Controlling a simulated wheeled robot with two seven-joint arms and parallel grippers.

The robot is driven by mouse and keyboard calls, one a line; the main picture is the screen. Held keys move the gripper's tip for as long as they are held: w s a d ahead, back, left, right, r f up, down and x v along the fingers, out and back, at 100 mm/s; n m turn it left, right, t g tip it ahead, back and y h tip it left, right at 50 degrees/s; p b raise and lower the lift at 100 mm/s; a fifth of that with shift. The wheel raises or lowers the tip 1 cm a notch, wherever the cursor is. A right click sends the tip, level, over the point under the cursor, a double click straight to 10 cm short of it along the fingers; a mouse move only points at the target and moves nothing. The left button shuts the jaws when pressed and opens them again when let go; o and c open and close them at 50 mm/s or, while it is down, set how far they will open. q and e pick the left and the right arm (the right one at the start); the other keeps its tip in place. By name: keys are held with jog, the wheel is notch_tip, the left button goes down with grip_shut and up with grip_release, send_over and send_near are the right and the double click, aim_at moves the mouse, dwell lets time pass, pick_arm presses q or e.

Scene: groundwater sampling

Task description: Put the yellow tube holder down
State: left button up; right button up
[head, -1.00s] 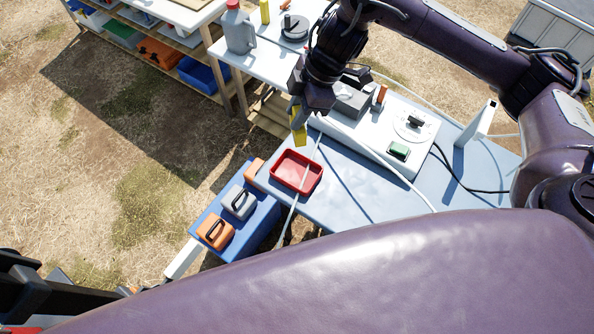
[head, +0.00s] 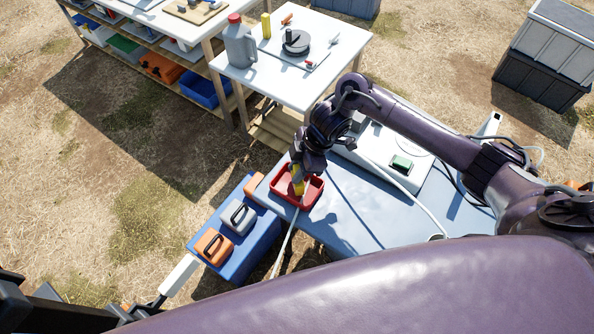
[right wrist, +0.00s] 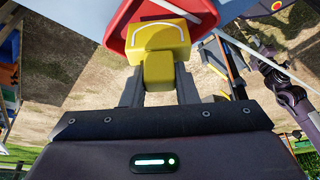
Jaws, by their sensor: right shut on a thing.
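The yellow tube holder (head: 298,186) is a small yellow block over the red tray (head: 315,196) on the pale blue table. My right gripper (head: 299,174) is shut on it from above. In the right wrist view the holder (right wrist: 159,42) sits between the two dark fingers (right wrist: 158,88), with the red tray (right wrist: 122,28) behind it. A pale curved line shows on the holder's face. I cannot tell whether its underside touches the tray floor. My left gripper does not show clearly; only dark parts appear at the lower left of the head view.
A pale tube (head: 286,240) runs from the tray over the table's front edge. A blue box (head: 256,236) with orange and grey handled cases stands left of the table. A white instrument with a green display (head: 401,164) is to the right.

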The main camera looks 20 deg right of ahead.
jog(key=shift+f, duration=0.9)
jog(key=shift+f, duration=0.15)
jog(key=o, duration=1)
